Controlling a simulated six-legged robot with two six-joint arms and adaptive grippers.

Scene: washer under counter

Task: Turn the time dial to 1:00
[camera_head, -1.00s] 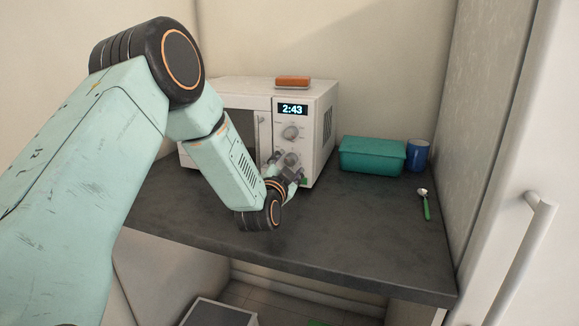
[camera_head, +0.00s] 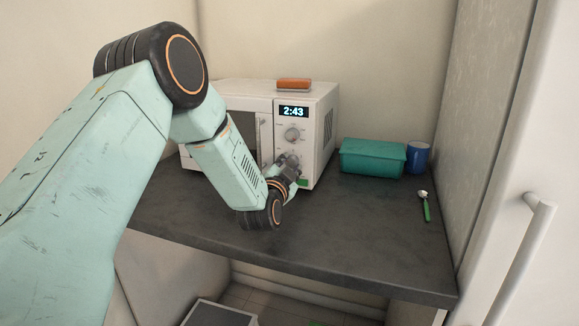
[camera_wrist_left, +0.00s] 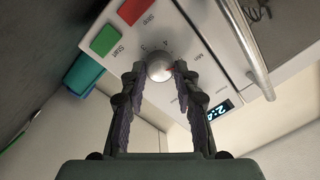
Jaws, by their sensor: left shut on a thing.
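A white microwave (camera_head: 322,130) stands on the dark counter, its lit display (camera_head: 293,112) reading 2:43. An upper round dial (camera_head: 292,134) is below the display, clear of my gripper. My left gripper (camera_head: 290,162) is at the lower dial, which it mostly hides in the head view. In the left wrist view, the fingers of my left gripper (camera_wrist_left: 160,70) are on both sides of the round silver lower dial (camera_wrist_left: 158,64), shut on it. Printed marks surround that dial; its exact setting is unclear. My right gripper is not in view.
Green Start (camera_wrist_left: 105,41) and red Stop (camera_wrist_left: 132,11) buttons sit close to the gripped dial. The microwave's door handle (camera_wrist_left: 246,45) is beside the panel. A teal box (camera_head: 372,158), blue cup (camera_head: 418,157) and green-handled spoon (camera_head: 426,207) are on the right of the counter (camera_head: 350,235).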

